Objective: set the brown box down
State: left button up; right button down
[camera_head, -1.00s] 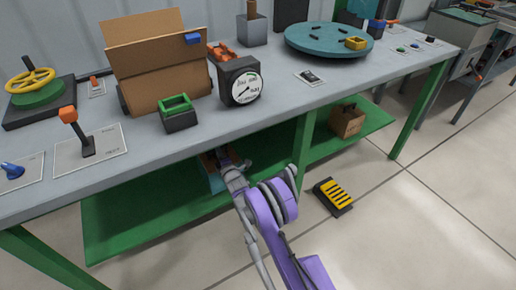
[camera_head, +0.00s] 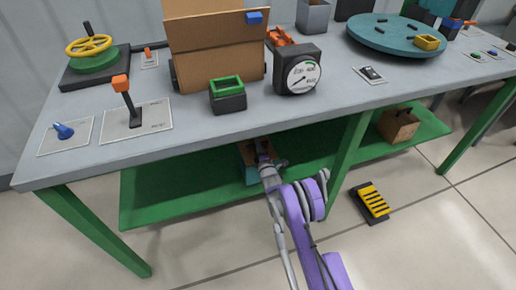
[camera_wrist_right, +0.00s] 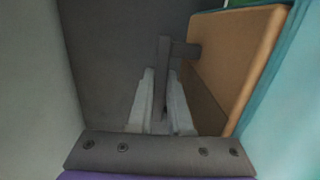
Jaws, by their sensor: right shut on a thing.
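My right gripper (camera_head: 264,156) reaches under the workbench to a small blue-sided thing with an orange-brown part (camera_head: 245,150) at the lower shelf. In the right wrist view the two pale fingers (camera_wrist_right: 163,100) are shut on a dark upright bar (camera_wrist_right: 164,60). The bar joins an orange-brown panel (camera_wrist_right: 235,55) with a teal edge (camera_wrist_right: 272,85). A brown box (camera_head: 398,125) with a dark mark on its top stands on the shelf at the right, apart from my gripper. My left gripper is not in view.
The green lower shelf (camera_head: 170,195) has free room left of my gripper. A green table leg (camera_head: 347,165) stands right of my arm. A large cardboard box (camera_head: 215,55) and a gauge (camera_head: 298,72) stand on the bench top. A yellow-striped pedal (camera_head: 372,202) lies on the floor.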

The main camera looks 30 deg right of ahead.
jog(key=shift+f, duration=0.8)
jog(key=c, duration=1.3)
grip_release()
jog(key=shift+f, duration=0.15)
jog(key=o, duration=0.5)
jog(key=shift+c, duration=0.2)
